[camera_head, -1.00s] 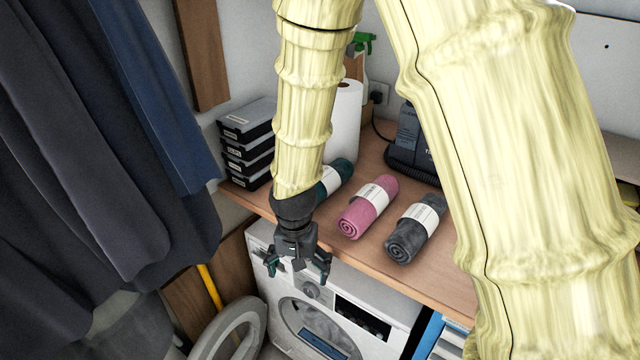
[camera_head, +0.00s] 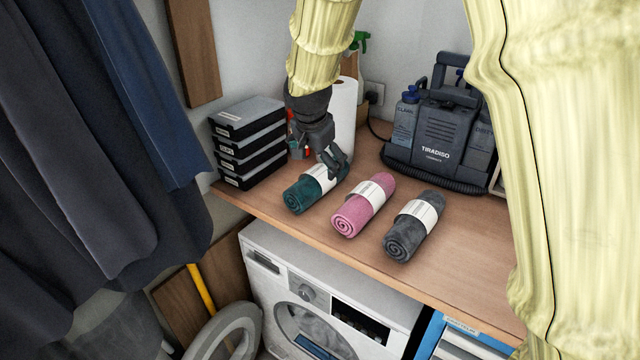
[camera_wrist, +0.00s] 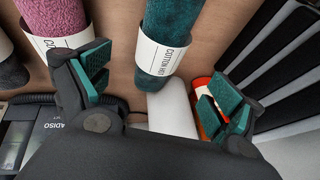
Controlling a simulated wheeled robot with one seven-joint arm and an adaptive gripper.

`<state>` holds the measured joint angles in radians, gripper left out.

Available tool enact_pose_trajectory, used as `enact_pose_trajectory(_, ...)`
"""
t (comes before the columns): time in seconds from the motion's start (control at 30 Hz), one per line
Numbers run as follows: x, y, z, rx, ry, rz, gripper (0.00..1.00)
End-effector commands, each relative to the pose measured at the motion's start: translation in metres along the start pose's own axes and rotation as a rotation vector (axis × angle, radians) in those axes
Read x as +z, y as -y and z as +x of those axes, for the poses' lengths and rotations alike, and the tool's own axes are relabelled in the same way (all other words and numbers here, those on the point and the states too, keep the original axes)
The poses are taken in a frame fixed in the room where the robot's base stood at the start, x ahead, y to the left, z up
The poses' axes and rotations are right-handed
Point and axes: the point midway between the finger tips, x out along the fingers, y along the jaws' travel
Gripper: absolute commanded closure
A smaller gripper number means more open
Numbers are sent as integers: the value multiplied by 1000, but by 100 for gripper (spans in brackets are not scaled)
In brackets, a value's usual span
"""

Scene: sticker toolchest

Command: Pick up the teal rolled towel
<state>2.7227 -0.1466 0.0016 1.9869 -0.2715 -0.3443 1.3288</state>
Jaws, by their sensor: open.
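The teal rolled towel (camera_head: 302,195) lies on the wooden shelf with a white paper band around it, leftmost of three rolled towels. In the wrist view the teal towel (camera_wrist: 178,22) runs out from between and beyond the fingertips, its band facing me. My gripper (camera_head: 330,163) is open, above the far end of the teal towel. In the wrist view my gripper (camera_wrist: 160,97) shows its teal-padded fingers spread, with nothing held between them. Part of the towel's far end is hidden by a finger in the head view.
A pink rolled towel (camera_head: 350,218) and a grey one (camera_head: 403,240) lie to the right. Stacked black cases (camera_head: 248,150) stand left, a white paper roll (camera_head: 343,115) behind. A red-orange item (camera_wrist: 205,105) is close to one finger. A dark machine (camera_head: 438,140) stands at the back.

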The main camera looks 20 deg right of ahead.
Motion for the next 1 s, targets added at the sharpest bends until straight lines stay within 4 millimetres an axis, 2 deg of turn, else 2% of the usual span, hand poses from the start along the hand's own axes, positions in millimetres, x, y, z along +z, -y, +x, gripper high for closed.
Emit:
enact_pose_trajectory(0.3,1,0,35,2,2,-4,7)
enact_pose_trajectory(0.67,1,0,50,2,2,-4,7)
enact_pose_trajectory(1.0,3,0,81,2,3,-5,7)
